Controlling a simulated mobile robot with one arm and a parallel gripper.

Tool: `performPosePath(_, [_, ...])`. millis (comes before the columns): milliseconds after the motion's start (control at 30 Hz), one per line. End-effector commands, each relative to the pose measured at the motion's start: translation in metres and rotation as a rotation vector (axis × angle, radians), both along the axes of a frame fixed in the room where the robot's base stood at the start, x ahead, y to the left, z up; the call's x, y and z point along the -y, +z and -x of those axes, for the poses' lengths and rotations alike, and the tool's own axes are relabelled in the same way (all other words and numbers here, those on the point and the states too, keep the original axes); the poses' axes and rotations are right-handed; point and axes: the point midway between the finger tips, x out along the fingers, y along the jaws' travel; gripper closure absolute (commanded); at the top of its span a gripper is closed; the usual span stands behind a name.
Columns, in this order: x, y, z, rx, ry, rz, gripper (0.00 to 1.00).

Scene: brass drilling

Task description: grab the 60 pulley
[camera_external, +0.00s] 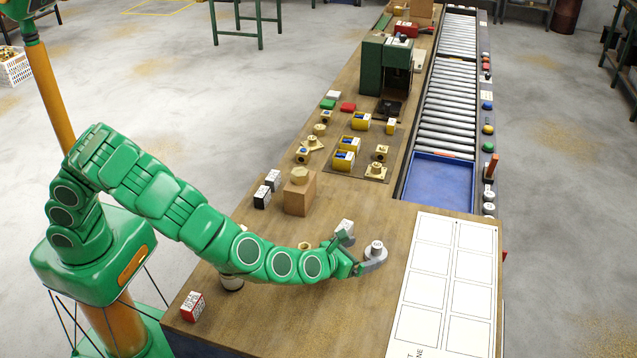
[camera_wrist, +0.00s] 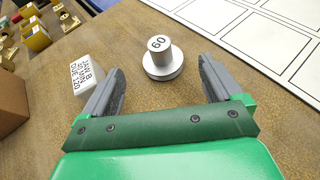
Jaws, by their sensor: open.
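The 60 pulley (camera_wrist: 162,60) is a silver stepped piece with a wide round base and a narrower top marked "60". It stands upright on the wooden bench, and it also shows in the external view (camera_external: 376,250) just right of my gripper. My gripper (camera_wrist: 160,85) is open and empty, its two grey fingers spread low over the bench. In the wrist view the pulley is ahead, near the line between the fingertips, apart from both. In the external view my gripper (camera_external: 364,257) is right beside the pulley.
A white block marked "JAW B" (camera_wrist: 88,78) stands close outside the left finger. A wooden block (camera_external: 299,194) stands farther left. A white sheet with empty boxes (camera_external: 444,285) lies to the right. A blue tray (camera_external: 438,182) and roller conveyor (camera_external: 450,90) are behind.

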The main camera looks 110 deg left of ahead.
Motion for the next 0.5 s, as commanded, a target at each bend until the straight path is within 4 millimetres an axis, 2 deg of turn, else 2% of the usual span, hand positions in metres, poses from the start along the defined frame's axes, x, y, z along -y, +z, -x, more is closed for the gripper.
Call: performPosePath(500, [-0.036, -0.018, -0.027, 0.001, 0.001, 0.002, 0.07])
